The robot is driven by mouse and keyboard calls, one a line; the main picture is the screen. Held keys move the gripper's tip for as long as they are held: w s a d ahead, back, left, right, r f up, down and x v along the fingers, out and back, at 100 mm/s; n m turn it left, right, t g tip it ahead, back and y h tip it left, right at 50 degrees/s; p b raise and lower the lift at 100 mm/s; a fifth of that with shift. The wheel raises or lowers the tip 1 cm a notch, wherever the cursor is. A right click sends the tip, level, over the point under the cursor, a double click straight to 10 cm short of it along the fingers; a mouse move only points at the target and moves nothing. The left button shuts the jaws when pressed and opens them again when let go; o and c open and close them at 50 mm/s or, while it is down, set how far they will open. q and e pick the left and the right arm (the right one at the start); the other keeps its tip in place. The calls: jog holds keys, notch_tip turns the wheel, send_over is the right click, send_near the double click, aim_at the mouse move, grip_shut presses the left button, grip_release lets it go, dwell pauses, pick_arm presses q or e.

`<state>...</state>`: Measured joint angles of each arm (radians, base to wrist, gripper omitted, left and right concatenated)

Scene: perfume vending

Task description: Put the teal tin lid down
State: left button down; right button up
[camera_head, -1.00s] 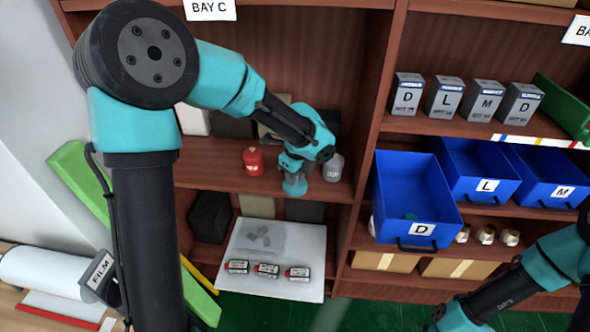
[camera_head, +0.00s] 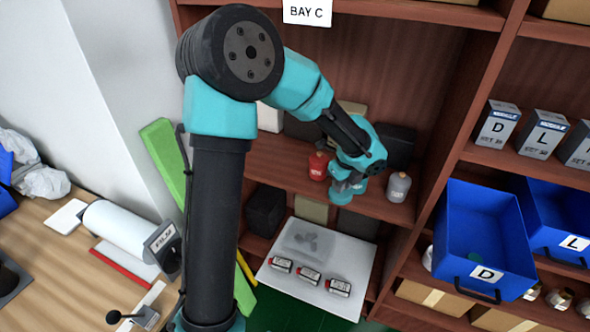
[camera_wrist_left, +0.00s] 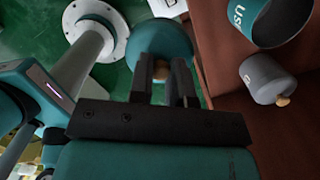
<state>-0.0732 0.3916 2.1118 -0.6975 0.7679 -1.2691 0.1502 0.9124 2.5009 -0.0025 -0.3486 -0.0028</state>
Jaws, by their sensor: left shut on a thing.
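My left gripper (camera_wrist_left: 160,85) is shut on the small wooden knob of the teal tin lid (camera_wrist_left: 150,38). In the head view the teal lid (camera_head: 342,193) is held near the front of the Bay C shelf, under the gripper (camera_head: 346,178). In the wrist view the lid is over green floor, apart from the shelf. The teal tin (camera_wrist_left: 250,15) stands at the upper right of that view, with a dark opening and white lettering. In the head view the arm mostly hides the tin. My right gripper is out of view.
A red canister (camera_head: 318,166) stands left of the gripper and a grey canister (camera_head: 398,187) stands right, both close. Dark boxes stand behind. Below is a white board (camera_head: 345,255) with several small red-capped items. A blue bin (camera_head: 480,225) is at the right.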

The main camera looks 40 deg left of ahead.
pick_arm(q)
jog(key=s+a+f, duration=0.2)
jog(key=a, duration=0.6)
jog(key=s+a+f, duration=0.2)
jog(key=a, duration=0.5)
jog(key=shift+a+f, duration=0.35)
send_over(290, 167)
jog(key=shift+d+f, duration=0.25)
jog(key=shift+f, duration=0.5)
jog(key=shift+f, duration=0.1)
jog(key=shift+f, duration=1.65)
jog(key=shift+f, duration=0.1)
